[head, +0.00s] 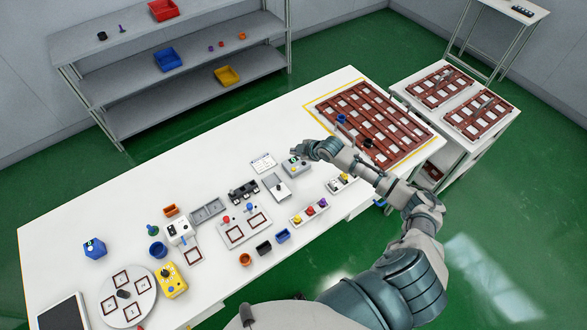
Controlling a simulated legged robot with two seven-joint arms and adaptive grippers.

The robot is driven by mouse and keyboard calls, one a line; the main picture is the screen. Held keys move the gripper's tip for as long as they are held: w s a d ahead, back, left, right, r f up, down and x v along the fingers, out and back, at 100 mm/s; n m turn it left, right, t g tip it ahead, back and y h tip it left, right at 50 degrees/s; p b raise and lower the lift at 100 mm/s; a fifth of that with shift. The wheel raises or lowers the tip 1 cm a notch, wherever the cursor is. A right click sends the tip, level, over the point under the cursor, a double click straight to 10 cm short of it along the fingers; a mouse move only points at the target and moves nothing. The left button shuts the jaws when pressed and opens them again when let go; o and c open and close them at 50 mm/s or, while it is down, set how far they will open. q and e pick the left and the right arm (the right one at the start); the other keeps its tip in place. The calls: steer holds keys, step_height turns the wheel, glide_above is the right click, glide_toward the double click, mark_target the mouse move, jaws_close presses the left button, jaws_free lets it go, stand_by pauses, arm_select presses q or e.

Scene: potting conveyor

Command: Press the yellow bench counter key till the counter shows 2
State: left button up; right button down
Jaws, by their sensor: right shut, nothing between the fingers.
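A small grey box (296,167) stands on the white bench, just below my right gripper (301,151) in the picture. It looks like the counter, but its key and any number on it are too small to read. My right gripper is shut and empty, its fingertips over or beside the far side of this box. I cannot tell whether they touch it. A yellow box (172,281) with a dark round part on top stands at the lower left, far from the gripper. My left gripper is out of view.
A white card (263,163) and a grey device (277,188) lie left of the grey box. A brown slatted tray (366,123) is to the right, behind my arm. Small pots, including a blue pot (158,250), stand nearer. Bare bench (215,150) lies farther back.

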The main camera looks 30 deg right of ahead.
steer(key=f+b, duration=0.1)
steer(key=f, duration=0.1)
steer(key=b, duration=0.6)
glide_above(295, 170)
steer(key=f, duration=0.5)
steer(key=shift+a, duration=0.3)
steer(key=shift+w+f, duration=0.15)
steer(key=shift+f, duration=0.6)
steer(key=shift+d+f, duration=0.15)
steer(key=shift+d, duration=0.05)
steer(key=shift+d+f, duration=0.1)
steer(key=shift+d, duration=0.15)
steer(key=shift+a, duration=0.3)
steer(key=shift+d, duration=0.25)
steer(key=shift+a+f, duration=0.2)
steer(key=shift+a, duration=0.1)
